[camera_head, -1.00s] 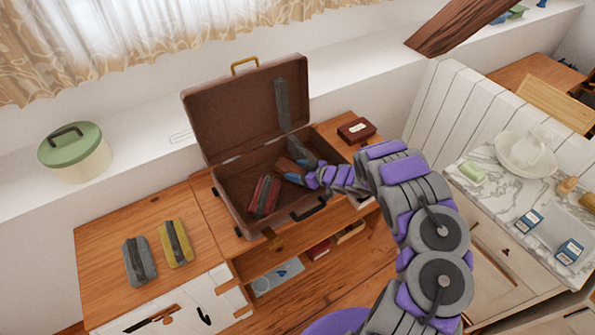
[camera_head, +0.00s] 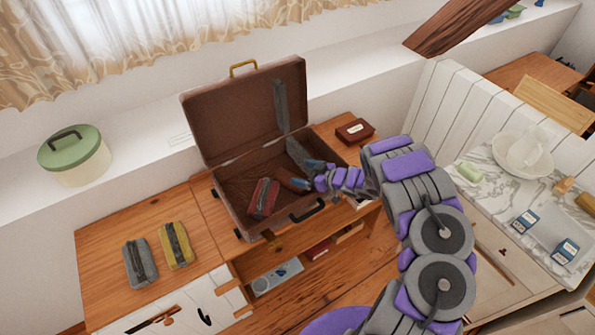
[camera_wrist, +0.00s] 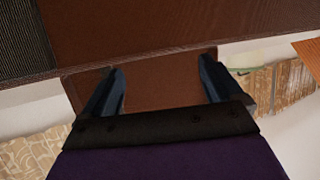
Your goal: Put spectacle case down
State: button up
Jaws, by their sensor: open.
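A red soft case (camera_head: 263,197) with a dark strip lies in the left part of the open brown suitcase (camera_head: 224,207); it looks like the spectacle case, though I cannot be sure. My gripper (camera_head: 307,175) is over the right part of the suitcase, to the right of the red case and apart from it. In the wrist view, my gripper (camera_wrist: 163,85) has its two dark blue fingers spread with nothing clasped between them. A brown panel, seemingly part of the suitcase, shows behind them. The red case is not recognisable in the wrist view.
A grey case (camera_head: 140,262) and a yellow case (camera_head: 177,245) lie on the wooden desk at left. A dark red box (camera_head: 355,131) sits right of the suitcase. The raised lid (camera_head: 245,110) stands behind. A green-lidded pot (camera_head: 76,158) is on the sill.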

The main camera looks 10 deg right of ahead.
jog(key=v, duration=0.8)
jog(key=w+d+r+m+h, duration=0.2)
jog(key=w+d+r+h, duration=0.1)
jog(key=d+r+h, duration=0.75)
jog(key=s+d+r+m+g+h, duration=0.2)
jog(key=s+d+r+m+h, duration=0.35)
jog(key=r, duration=0.65)
jog(key=s+a+r+m+g+y, duration=0.1)
jog(key=s+a+r+g, duration=0.15)
jog(key=s, duration=0.45)
jog(key=s+a+r+m+g, duration=0.1)
jog(key=s+a+r+g, duration=0.15)
jog(key=s, duration=0.45)
jog(key=s+a+g+y, duration=0.2)
jog(key=s+a+y, duration=0.1)
jog(key=s+a, duration=0.8)
jog(key=s+a+n+g+y, duration=0.1)
jog(key=s+a+g+y, duration=0.1)
jog(key=s+a, duration=0.8)
jog(key=s+y, duration=0.1)
jog(key=s, duration=0.4)
jog(key=shift+s+a+g+p, duration=0.25)
jog(key=shift+a+g+p, duration=0.1)
jog(key=shift+g, duration=0.05)
